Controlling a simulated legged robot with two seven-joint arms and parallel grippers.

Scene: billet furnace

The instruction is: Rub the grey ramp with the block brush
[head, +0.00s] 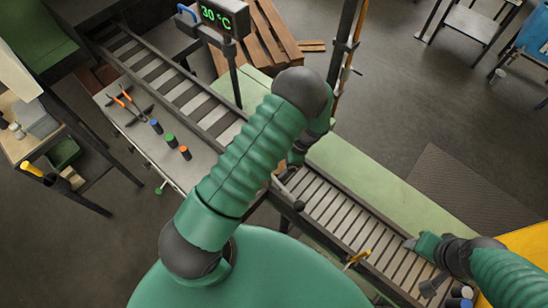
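No block brush can be made out for certain in the head view. A slatted grey track (325,206) runs diagonally from upper left to lower right; I cannot tell whether part of it is the grey ramp. My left arm bends over the middle of the track. Its gripper (287,173) is low beside the track, mostly hidden by the arm, so its fingers are unclear. My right gripper (413,244) is at the track's right side near the lower right, with a small grey tip showing; whether it holds anything is unclear.
A grey bench top (150,148) carries orange-handled pliers (127,96) and several coloured knobs. A post with a 30 °C display (216,17) and a thin upright pole (343,45) stand behind. A wooden pallet (262,40) lies beyond. Open floor is at right.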

